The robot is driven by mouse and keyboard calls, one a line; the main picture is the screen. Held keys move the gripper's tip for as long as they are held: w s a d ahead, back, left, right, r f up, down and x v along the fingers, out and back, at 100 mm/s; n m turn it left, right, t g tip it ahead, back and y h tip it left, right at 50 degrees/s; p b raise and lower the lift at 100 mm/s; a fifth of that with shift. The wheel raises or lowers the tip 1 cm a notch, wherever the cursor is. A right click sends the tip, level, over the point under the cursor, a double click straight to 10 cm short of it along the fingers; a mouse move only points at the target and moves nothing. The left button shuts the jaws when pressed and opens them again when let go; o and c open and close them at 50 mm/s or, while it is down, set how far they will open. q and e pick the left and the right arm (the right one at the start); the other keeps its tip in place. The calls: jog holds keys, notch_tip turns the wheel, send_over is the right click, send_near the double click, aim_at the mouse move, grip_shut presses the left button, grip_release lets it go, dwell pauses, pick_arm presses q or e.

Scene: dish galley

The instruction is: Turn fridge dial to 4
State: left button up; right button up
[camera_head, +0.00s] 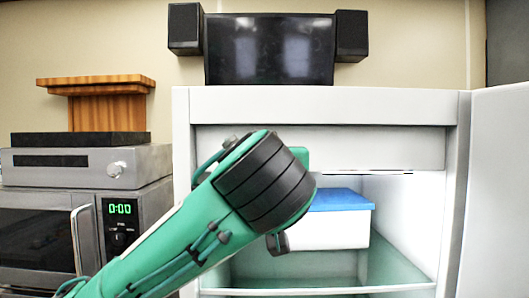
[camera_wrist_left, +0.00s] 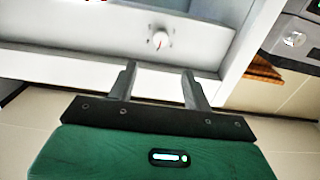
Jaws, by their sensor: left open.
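The fridge (camera_head: 318,106) stands open in the head view. The fridge dial (camera_wrist_left: 160,41), a small white knob with a red pointer mark, shows in the wrist view on a pale panel of the fridge. The numbers around it are too small to read. My left gripper (camera_wrist_left: 162,68) is open and empty, its two fingers pointing toward the dial, which lies just beyond and between the fingertips. The fingers look apart from the dial. In the head view my left arm reaches into the fridge opening, and its wrist hides the dial and the fingers. My right gripper is out of view.
The fridge door (camera_head: 500,190) is swung open at the right. A white box with a blue lid (camera_head: 335,228) sits inside above a glass shelf (camera_head: 385,268). A microwave (camera_head: 40,238) stands left, beneath a grey appliance (camera_head: 75,168). A screen (camera_head: 270,50) and speakers are on top.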

pick_arm(q)
jog(key=w+p, duration=0.7)
jog(key=w, duration=0.6)
jog(key=shift+w+p, duration=0.2)
jog(key=shift+p, duration=0.1)
